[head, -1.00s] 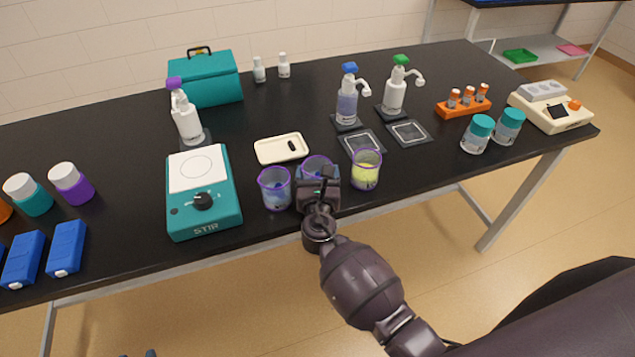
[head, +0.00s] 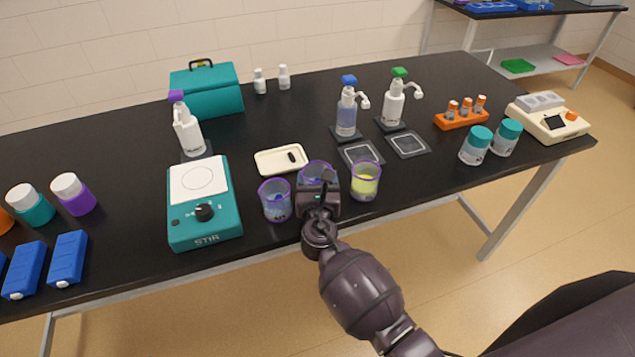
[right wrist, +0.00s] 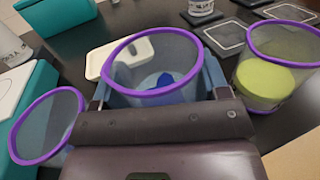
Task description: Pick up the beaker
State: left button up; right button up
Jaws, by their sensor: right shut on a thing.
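Three clear beakers with purple rims stand in a row near the table's front edge. The middle beaker (head: 315,171) is partly hidden behind my right gripper (head: 318,186). In the right wrist view this middle beaker (right wrist: 158,62) sits between the two fingers of the right gripper (right wrist: 158,85), which is shut on it; something blue shows inside. The left beaker (head: 276,202) holds a little blue. The right beaker (head: 365,183) holds yellow-green content; it also shows in the right wrist view (right wrist: 268,80). My left gripper is not in view.
A teal stirrer (head: 203,215) stands left of the beakers. A cream tray (head: 268,168) lies just behind them. Pump bottles (head: 346,115) on dark pads stand farther back. The left and right beakers are close on both sides of the gripper.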

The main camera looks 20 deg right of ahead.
jog(key=shift+r, duration=0.6)
pick_arm(q)
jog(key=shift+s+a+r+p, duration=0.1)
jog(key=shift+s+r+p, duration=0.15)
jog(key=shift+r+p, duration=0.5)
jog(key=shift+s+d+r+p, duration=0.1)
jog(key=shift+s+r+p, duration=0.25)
jog(key=shift+p, duration=0.7)
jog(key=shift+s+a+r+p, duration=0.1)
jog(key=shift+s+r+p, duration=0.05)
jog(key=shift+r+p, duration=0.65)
pick_arm(e)
notch_tip(320, 180, up, 17)
jog(key=shift+f, duration=0.2)
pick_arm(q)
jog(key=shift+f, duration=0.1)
